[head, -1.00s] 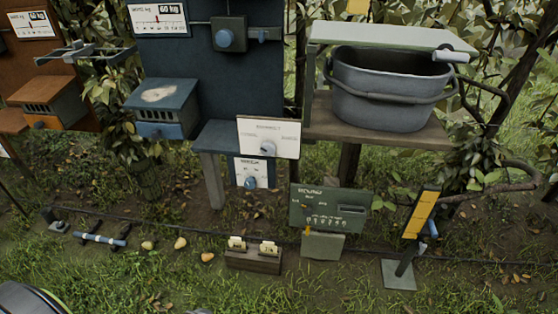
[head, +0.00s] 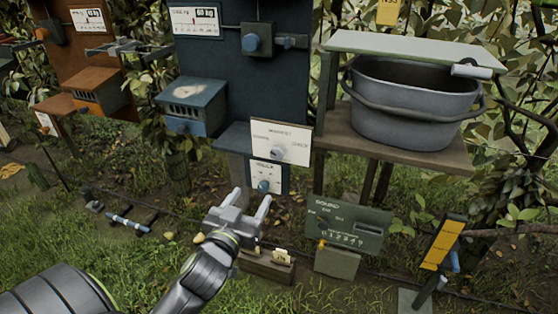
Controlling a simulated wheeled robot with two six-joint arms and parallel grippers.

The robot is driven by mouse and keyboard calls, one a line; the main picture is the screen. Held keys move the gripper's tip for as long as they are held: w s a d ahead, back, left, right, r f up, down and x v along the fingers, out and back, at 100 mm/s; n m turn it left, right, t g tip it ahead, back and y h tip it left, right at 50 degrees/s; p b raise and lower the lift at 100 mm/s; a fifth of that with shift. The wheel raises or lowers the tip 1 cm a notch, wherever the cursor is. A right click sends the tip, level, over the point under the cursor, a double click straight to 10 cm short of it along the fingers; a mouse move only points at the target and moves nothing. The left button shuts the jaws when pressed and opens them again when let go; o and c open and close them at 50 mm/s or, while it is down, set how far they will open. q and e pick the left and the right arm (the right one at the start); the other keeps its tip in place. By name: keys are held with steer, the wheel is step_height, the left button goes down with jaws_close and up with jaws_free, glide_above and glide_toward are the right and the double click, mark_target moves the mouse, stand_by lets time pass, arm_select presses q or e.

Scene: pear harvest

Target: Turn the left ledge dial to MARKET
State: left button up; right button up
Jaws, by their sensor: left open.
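A white dial panel (head: 295,135) with a pale grey knob (head: 278,153) is fixed at the front edge of a blue ledge (head: 233,137). Its lettering seems to read MARKET at the top and JUICE at the right; the left word is blurred. I cannot tell exactly where the knob points. A smaller white panel (head: 264,175) with a blue knob (head: 263,186) hangs just below. My left gripper (head: 251,200) is open and empty, below and left of the pale knob, with its fingers pointing up and apart from both panels. My right gripper is not in view.
A grey tub (head: 410,115) stands on a wooden shelf (head: 345,122) to the right. A green sign board (head: 347,225), a yellow post sign (head: 442,242) and a wooden card box (head: 266,268) stand low in front.

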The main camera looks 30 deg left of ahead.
mark_target(276, 156)
arm_select(q)
steer(key=p+x, duration=0.2)
steer(key=x, duration=1.5)
steer(key=c, duration=1)
steer(key=shift+p, duration=0.3)
